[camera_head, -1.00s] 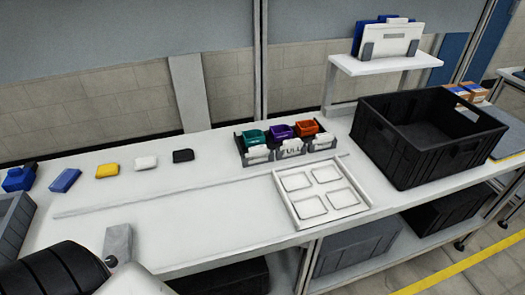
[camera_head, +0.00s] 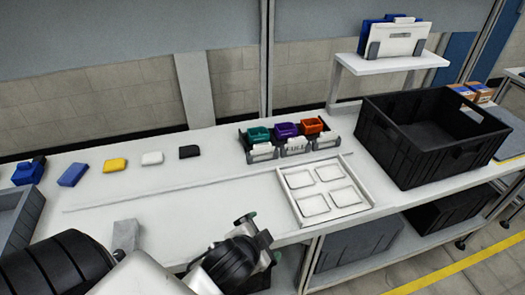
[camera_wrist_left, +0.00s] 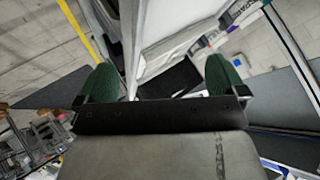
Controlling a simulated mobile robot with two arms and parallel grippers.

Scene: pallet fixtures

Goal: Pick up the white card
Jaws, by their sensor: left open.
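A small white flat piece (camera_head: 152,158), the loose white item in a row on the bench, lies between a yellow one and a black one. Other white cards (camera_head: 295,146) stand in front of the coloured bins. My left gripper (camera_head: 262,238) is over the bench's front edge, right of and nearer than the white piece, well apart from it. In the left wrist view its two green-padded fingers (camera_wrist_left: 163,82) are spread with nothing held between them. My right gripper is not in view.
A white tray with several square recesses (camera_head: 283,190) and a black crate (camera_head: 385,165) stand to the right. Yellow (camera_head: 115,164), black (camera_head: 189,151) and blue (camera_head: 72,174) pieces flank the white one. A grey bin (camera_head: 30,212) is at left. The bench middle is clear.

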